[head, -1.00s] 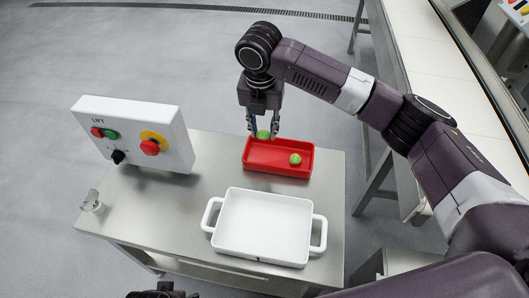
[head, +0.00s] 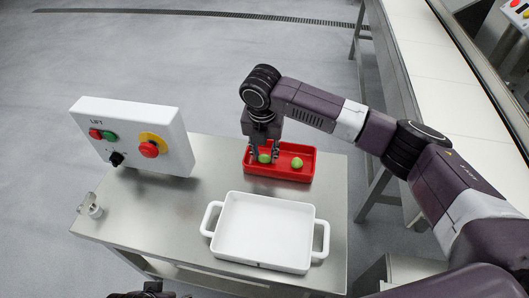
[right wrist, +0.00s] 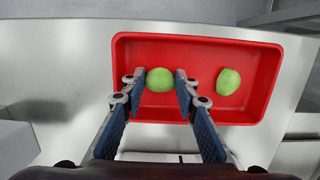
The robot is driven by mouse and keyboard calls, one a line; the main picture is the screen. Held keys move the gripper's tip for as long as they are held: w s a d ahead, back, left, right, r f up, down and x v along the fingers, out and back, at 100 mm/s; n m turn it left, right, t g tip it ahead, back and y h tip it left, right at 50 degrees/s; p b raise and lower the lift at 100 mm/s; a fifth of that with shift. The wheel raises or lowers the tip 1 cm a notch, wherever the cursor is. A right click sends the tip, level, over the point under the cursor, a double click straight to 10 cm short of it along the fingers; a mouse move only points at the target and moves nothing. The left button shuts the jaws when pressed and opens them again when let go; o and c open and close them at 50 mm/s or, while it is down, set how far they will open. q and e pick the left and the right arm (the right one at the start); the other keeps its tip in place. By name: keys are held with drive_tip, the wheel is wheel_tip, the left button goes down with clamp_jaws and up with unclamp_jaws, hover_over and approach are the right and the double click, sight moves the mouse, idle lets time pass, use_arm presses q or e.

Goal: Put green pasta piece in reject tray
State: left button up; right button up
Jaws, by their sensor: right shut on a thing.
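A red tray (head: 279,175) stands on the steel table behind the white dish. My right gripper (head: 264,157) reaches down into its left part. It is shut on a green pasta piece (head: 265,158), which sits between the fingertips low inside the tray; the wrist view shows this piece (right wrist: 159,80) too. Whether it touches the tray floor I cannot tell. A second green pasta piece (head: 297,163) lies loose in the tray's right part, also in the wrist view (right wrist: 228,81). Of my left gripper, only a dark part shows at the bottom edge of the head view; its fingers are hidden.
A white two-handled dish (head: 264,232), empty, stands in front of the red tray. A long white conveyor (head: 435,80) runs at the right.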

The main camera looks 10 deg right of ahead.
drive_tip(key=o, duration=0.5)
drive_tip(key=shift+c, duration=0.2)
use_arm(q)
drive_tip(key=shift+f, duration=0.15)
use_arm(e)
drive_tip(key=shift+r, duration=0.1)
drive_tip(key=shift+r, duration=0.65)
use_arm(q)
wheel_tip(320, 180, down, 8)
drive_tip(key=s+p, duration=0.1)
drive_tip(key=p, duration=0.1)
drive_tip(key=shift+f+g, duration=0.2)
drive_tip(key=shift+g, duration=0.1)
use_arm(e)
wheel_tip(320, 180, up, 10)
drive_tip(key=s, duration=0.1)
drive_tip(key=shift+s+a+r, duration=0.25)
drive_tip(key=shift+s+a, duration=0.05)
drive_tip(key=shift+a, duration=0.05)
